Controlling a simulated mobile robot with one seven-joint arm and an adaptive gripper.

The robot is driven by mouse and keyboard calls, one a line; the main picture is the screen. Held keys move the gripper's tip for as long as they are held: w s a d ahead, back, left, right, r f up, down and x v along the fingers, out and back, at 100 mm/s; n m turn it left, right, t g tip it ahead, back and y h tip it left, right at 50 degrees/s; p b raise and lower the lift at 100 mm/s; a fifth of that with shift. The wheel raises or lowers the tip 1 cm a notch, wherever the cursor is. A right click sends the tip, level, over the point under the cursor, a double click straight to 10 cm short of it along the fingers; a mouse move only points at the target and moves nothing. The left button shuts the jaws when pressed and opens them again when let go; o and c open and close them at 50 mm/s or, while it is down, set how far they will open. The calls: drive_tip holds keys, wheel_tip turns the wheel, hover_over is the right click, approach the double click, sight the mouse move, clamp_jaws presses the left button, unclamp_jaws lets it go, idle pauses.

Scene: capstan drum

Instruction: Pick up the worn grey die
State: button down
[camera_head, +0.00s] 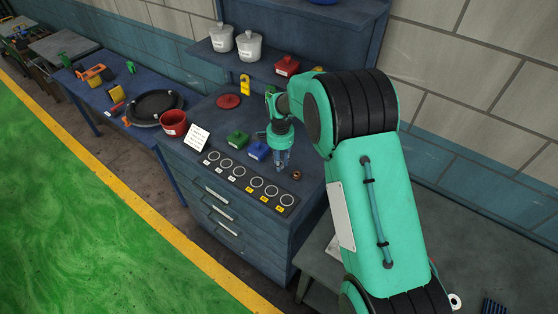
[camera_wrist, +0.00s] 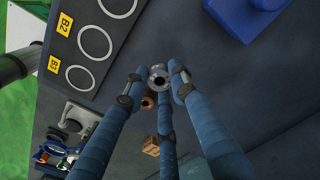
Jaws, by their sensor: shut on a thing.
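The worn grey die (camera_wrist: 158,77) shows as a small grey ring with a dark centre in the wrist view, between the tips of my three blue fingers. My gripper (camera_wrist: 157,84) is shut on it. In the head view my gripper (camera_head: 281,164) points down over the cabinet top, right of the blue box; the die cannot be made out there. Whether the die is clear of the surface I cannot tell. A brown ring-shaped piece (camera_head: 297,175) lies close by to the right; it also shows in the wrist view (camera_wrist: 148,101), partly behind the fingers.
A dark board with several white circles and labels (camera_head: 249,184) lies along the cabinet's front edge. A shelf above holds white pots (camera_head: 249,46).

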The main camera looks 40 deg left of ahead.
drive_tip(key=s+d, duration=0.3)
drive_tip(key=s+d+r+b, duration=0.1)
drive_tip(key=s+d, duration=0.5)
drive_tip(key=shift+d+r, duration=0.15)
drive_tip(key=shift+d, duration=0.25)
